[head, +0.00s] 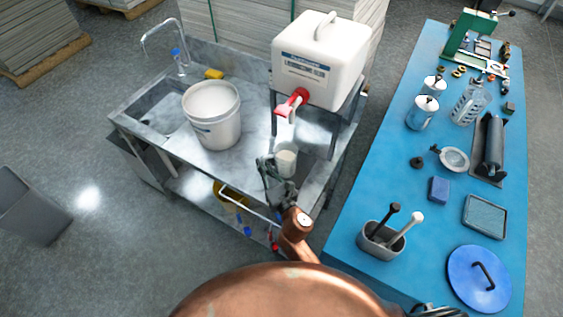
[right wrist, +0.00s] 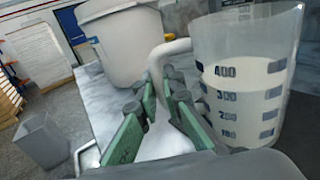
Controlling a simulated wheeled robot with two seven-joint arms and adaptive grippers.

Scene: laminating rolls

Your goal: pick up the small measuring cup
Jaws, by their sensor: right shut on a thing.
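The small measuring cup (head: 286,158) is a clear cup with a handle and dark scale marks. It stands out over the steel bench, below and in front of the red tap of the white canister. In the right wrist view the cup (right wrist: 246,75) looks upright and holds a whitish liquid, with its surface near the 400 mark. My right gripper (head: 272,170) is at its left side, and its green fingers (right wrist: 160,100) are shut on the cup's handle. Whether the cup's base touches the bench is not clear. My left gripper is not in view.
A white canister (head: 320,58) with a red tap (head: 292,102) stands on a raised frame. A white bucket (head: 212,115) stands left of the cup by the sink. A yellow sponge (head: 214,74) lies behind it. A blue table (head: 345,215) with tools is at right.

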